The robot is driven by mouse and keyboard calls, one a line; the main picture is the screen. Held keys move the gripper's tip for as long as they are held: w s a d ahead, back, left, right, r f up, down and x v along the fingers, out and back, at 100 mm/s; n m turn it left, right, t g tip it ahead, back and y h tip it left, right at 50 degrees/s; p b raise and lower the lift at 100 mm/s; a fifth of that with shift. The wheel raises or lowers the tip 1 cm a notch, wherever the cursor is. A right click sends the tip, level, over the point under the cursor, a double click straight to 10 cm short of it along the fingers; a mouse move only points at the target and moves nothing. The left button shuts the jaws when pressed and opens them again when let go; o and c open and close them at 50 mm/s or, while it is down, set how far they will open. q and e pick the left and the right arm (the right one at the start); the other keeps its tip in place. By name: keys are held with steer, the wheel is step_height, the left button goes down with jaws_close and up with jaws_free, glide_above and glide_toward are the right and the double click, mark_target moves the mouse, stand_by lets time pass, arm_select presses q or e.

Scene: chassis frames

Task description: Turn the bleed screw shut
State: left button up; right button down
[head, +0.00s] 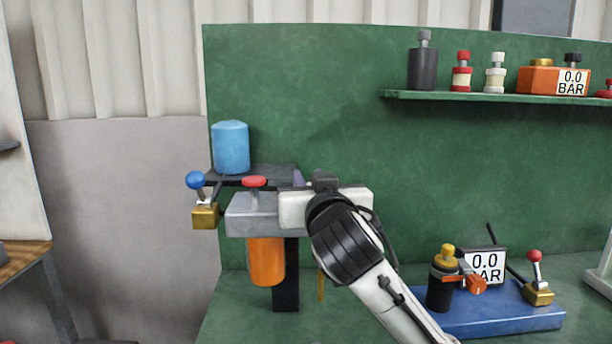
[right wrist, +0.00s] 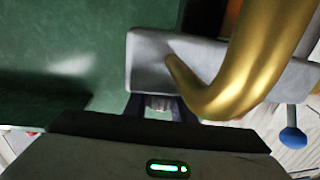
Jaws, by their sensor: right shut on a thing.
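A grey filter block (head: 250,216) with a red knob on top (head: 254,181) and an orange bowl (head: 266,262) below is mounted at the green board. My right gripper (head: 298,180) is at the right end of this block and its white body hides that end in the head view. In the right wrist view, the dark fingers of my right gripper (right wrist: 160,106) are shut on a small light-grey piece (right wrist: 160,102), which looks like the bleed screw, at the edge of the grey block (right wrist: 146,52). Its turn position cannot be told. My left gripper is out of view.
A gold curved pipe (right wrist: 245,65) passes close to the fingers. A blue cylinder (head: 231,148) stands behind the block. A blue-ball lever valve (head: 196,180) is at its left. A blue base (head: 500,318) with gauge and valves stands right of my arm; a shelf (head: 480,97) is above.

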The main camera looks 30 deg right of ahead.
steer(key=shift+s+d+m+g+h, duration=0.1)
steer(key=shift+d+m+g+h, duration=0.1)
steer(key=shift+m+g+h, duration=0.6)
steer(key=shift+s+d+m+g+h, duration=0.1)
steer(key=shift+d+m+g+h, duration=0.1)
steer(key=shift+m+h, duration=0.6)
steer(key=shift+s+d+m+g+h, duration=0.15)
steer(key=shift+m+g+h, duration=0.3)
steer(key=shift+h, duration=0.75)
steer(key=shift+d, duration=0.1)
steer(key=c, duration=1.5)
jaws_free()
steer(key=shift+w, duration=0.1)
steer(key=b+v, duration=0.1)
steer(key=v, duration=0.9)
